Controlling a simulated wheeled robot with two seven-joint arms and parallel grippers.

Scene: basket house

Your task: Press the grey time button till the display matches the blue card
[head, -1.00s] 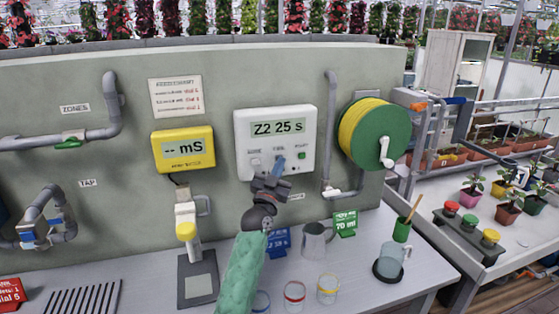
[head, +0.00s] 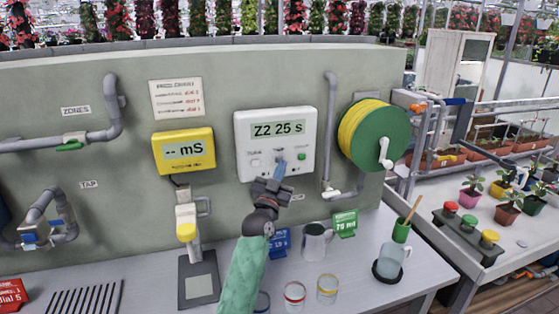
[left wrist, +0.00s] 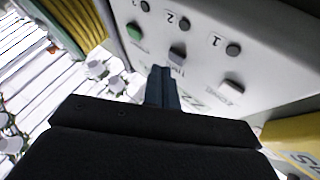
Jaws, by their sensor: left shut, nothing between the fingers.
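The white timer box (head: 246,172) hangs on the wall, and its display (head: 275,130) reads "Z2 25 s". The grey time button (left wrist: 177,55) shows in the left wrist view, between a green button (left wrist: 134,32) and another grey button (left wrist: 232,86). My left gripper (head: 280,164) is shut and empty, its blue fingertips just in front of the time button. In the left wrist view the fingertips (left wrist: 160,72) look slightly apart from it. The blue card (head: 282,241) stands on the bench behind my left arm, partly hidden; its text is too small to read. My right gripper is out of view.
A yellow meter (head: 184,152) hangs left of the box, a green and yellow hose reel (head: 382,140) right of it. A grey jug (head: 316,243), a green card (head: 345,223) and several glasses stand on the bench (head: 350,275) below.

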